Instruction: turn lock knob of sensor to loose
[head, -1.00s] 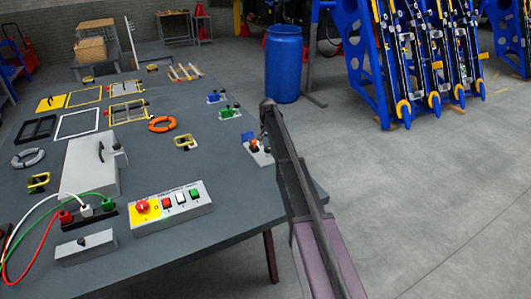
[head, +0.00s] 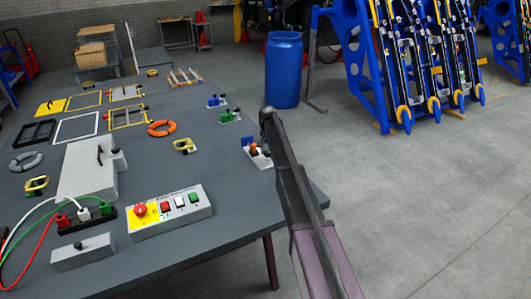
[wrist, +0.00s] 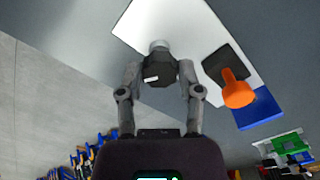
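The sensor lies near the right edge of the table in the head view, as a pale plate (head: 262,161) with a small orange-topped part and a blue part (head: 247,141). In the wrist view its white plate (wrist: 195,35) bears a black lock knob (wrist: 160,70) with a white mark. An orange round knob (wrist: 237,91) on a black block stands to the right of it. My gripper (wrist: 160,72) has one finger on each side of the black knob, very close to it. I cannot tell whether the fingers touch it. In the head view my arm hides the gripper.
The table (head: 215,150) holds a box with coloured buttons (head: 172,212), a grey case (head: 75,175), an orange ring (head: 161,128) and a yellow-handled part (head: 184,146). Small green and blue parts (head: 229,115) lie beyond the sensor. A blue barrel (head: 283,70) stands behind on the floor.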

